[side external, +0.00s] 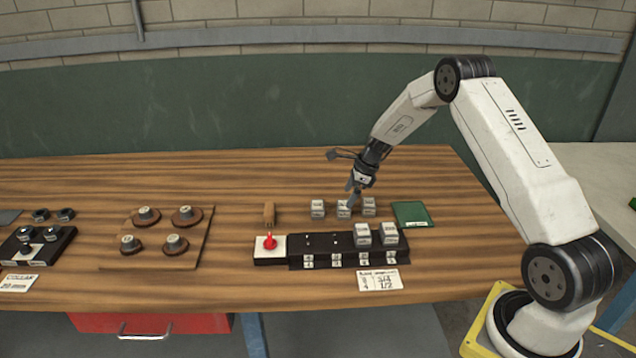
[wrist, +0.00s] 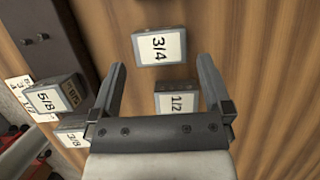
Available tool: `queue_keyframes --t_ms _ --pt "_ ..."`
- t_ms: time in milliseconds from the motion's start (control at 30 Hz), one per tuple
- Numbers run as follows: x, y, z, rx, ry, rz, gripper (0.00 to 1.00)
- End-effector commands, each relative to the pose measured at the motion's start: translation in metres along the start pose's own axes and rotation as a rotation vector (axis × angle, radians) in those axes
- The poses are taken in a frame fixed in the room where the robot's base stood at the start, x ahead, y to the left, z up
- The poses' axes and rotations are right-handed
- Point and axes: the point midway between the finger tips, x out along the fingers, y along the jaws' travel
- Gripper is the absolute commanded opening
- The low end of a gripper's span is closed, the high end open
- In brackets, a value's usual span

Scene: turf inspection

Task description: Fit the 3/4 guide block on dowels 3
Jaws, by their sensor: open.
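The 3/4 guide block (wrist: 160,47), a grey block with a white label, lies just beyond my fingertips in the wrist view, roughly centred between them. My gripper (wrist: 162,68) is open and empty. In the side view my gripper (side external: 354,190) hangs low over a row of three loose blocks, whose labels are too small to read. The black dowel base (side external: 298,262) stands in front of them. Two blocks sit on its right half, and the wrist view shows 5/8 (wrist: 46,101) and 3/8 (wrist: 70,137). Its two left places are bare; their numbers are unclear.
A 1/2 block (wrist: 176,102) lies beside my right finger. A red knob (side external: 269,242) adjoins the base's left end. A card (side external: 380,281) lies in front and a green pad (side external: 412,213) lies right of the row. A board with several discs (side external: 198,243) lies left.

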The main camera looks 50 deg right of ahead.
Motion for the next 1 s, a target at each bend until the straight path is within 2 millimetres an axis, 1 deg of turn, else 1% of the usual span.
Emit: queue_keyframes --t_ms 300,500,1000 --pt "0.033 0.001 -0.002 -0.001 0.0 0.001 1.0" --pt "0.047 0.0 -0.003 -0.001 0.001 -0.002 1.0" --pt "0.048 0.0 -0.002 -0.001 0.0 -0.003 1.0"
